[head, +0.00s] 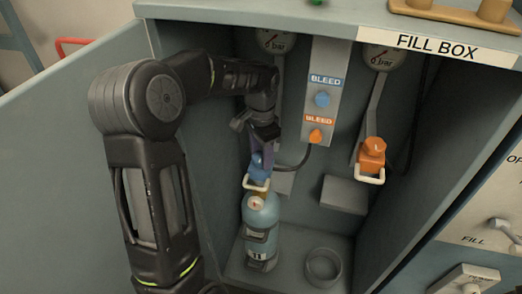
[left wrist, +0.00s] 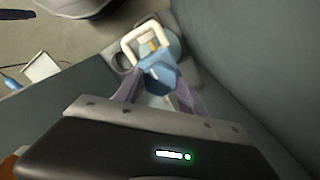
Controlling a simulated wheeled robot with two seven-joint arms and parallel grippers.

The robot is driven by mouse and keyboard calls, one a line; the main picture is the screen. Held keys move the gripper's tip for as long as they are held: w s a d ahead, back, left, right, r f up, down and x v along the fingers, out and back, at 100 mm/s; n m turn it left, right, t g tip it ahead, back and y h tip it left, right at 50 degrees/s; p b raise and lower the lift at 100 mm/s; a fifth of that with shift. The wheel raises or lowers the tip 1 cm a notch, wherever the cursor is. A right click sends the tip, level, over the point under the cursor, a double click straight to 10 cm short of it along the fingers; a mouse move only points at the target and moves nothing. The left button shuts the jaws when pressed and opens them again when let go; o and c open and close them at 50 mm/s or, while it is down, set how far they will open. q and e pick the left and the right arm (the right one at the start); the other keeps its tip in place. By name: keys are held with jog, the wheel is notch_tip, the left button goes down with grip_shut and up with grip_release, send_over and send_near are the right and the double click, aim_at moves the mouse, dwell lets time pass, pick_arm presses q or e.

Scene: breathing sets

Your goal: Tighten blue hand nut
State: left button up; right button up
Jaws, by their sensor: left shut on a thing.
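The blue hand nut (head: 257,172) sits at the top of a light blue cylinder (head: 262,212), on a fitting with a cream yoke (head: 256,186). My left gripper (head: 262,160) comes down from above and is shut on the nut. In the left wrist view the nut (left wrist: 160,75) lies between the two purple fingers, with the cream yoke (left wrist: 133,42) just beyond it. The gripper partly hides the nut in the head view. My right gripper is not in view.
The cylinder stands inside an open grey fill box (head: 425,40). An orange hand nut (head: 373,147) with its own yoke hangs to the right. Blue (head: 322,99) and orange (head: 316,136) bleed knobs are on the back panel. An empty round holder (head: 323,268) is right of the cylinder.

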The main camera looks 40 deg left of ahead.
aim_at(261, 156)
pick_arm(q)
jog(key=shift+m, duration=0.4)
jog(key=o, duration=1.4)
jog(key=shift+c, duration=0.2)
jog(key=shift+r, duration=0.15)
notch_tip(261, 156, up, 8)
jog(key=shift+f+p, duration=0.2)
jog(key=shift+p, duration=0.1)
